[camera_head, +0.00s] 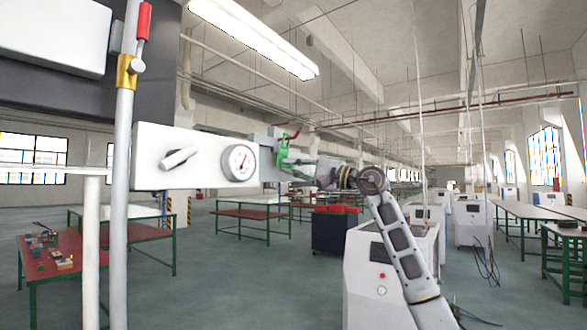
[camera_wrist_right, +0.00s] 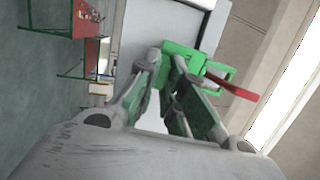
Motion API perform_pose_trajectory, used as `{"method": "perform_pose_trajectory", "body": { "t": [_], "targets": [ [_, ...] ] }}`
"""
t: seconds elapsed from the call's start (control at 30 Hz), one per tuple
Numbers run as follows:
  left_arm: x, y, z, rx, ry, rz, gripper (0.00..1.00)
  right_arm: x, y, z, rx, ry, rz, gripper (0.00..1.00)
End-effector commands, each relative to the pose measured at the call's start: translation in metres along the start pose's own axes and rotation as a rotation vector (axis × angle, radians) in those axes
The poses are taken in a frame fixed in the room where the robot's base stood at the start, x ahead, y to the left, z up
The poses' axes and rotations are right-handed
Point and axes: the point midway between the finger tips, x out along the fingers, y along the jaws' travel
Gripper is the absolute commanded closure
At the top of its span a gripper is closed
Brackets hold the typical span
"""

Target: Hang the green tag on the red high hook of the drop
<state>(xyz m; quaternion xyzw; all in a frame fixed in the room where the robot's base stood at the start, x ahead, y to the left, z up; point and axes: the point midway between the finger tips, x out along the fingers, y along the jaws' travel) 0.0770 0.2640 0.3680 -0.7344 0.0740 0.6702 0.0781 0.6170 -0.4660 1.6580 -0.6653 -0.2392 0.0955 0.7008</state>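The green tag (camera_head: 283,154) is at the right end of the grey-white gauge box, beside the red hook (camera_head: 294,135). In the right wrist view the tag (camera_wrist_right: 183,52) is at the fingertips, and its open loop overlaps the red hook (camera_wrist_right: 234,88). I cannot tell whether the hook passes through the loop. My right gripper (camera_head: 291,163) reaches in from the right; its fingertips (camera_wrist_right: 166,62) close in on the tag's near part, which they partly hide. My left gripper is not in view.
The box has a round gauge (camera_head: 240,163) and a lever (camera_head: 179,158). A vertical pipe (camera_head: 122,160) with a red handle stands at left. A red-topped table (camera_head: 70,255) and white machines (camera_head: 370,265) stand below. The floor between them is clear.

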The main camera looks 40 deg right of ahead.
Motion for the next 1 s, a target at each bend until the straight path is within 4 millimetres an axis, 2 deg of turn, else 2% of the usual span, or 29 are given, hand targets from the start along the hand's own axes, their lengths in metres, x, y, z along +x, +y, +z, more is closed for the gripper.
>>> {"method": "perform_pose_trajectory", "body": {
  "t": [0.03, 0.2, 0.67, 1.0],
  "targets": [
    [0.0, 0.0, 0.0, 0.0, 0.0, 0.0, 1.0, 0.0, 0.0, 0.0, 0.0, 0.0, 0.0, 0.84],
    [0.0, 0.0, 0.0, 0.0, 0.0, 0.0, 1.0, 0.0, 0.0, 0.0, 0.0, 0.0, 0.0, 0.65],
    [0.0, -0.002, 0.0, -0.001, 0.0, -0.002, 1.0, -0.003, 0.0, 0.0, 0.001, 0.0, 0.0, 0.65],
    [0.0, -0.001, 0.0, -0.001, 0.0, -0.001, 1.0, -0.021, 0.001, -0.001, 0.001, 0.002, 0.0, 0.65]
  ]
}}
